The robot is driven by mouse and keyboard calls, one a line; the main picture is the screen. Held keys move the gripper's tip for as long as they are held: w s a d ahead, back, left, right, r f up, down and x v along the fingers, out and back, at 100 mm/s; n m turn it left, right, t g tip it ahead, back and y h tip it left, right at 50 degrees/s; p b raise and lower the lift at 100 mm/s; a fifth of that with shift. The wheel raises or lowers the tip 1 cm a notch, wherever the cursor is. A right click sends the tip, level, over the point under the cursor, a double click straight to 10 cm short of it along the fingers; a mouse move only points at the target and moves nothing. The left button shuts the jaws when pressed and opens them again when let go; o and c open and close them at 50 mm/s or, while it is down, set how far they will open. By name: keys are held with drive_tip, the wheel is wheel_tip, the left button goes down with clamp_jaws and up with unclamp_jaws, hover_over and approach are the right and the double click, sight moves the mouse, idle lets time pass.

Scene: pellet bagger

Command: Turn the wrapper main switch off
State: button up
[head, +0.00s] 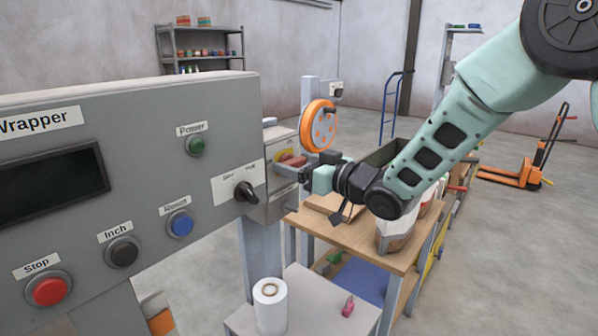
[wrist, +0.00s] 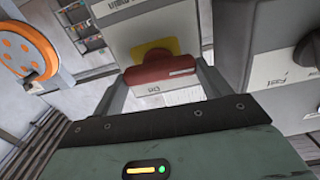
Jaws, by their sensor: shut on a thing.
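The wrapper main switch is a red handle (wrist: 160,70) on a yellow plate (wrist: 155,48), on the front of a grey box (head: 282,200) beside the Wrapper panel. The handle also shows in the head view (head: 294,160), partly behind my gripper. My gripper (head: 290,172) reaches it from the right. In the wrist view my gripper (wrist: 162,85) has one finger at each end of the handle and is shut on it. The handle lies roughly crosswise in that view. The small label below it is too unclear to read surely.
The Wrapper panel (head: 225,110) stands close at left, with a black selector knob (head: 245,191) near my gripper. An orange handwheel (head: 319,126) is behind. A wooden-topped table (head: 385,255) is below my arm; a white roll (head: 270,305) stands in front. Open floor lies at right.

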drive_tip(key=shift+n, duration=0.4)
drive_tip(key=o, duration=1)
drive_tip(key=b+v, duration=0.3)
drive_tip(key=v, duration=1.4)
drive_tip(key=shift+s+d, duration=0.15)
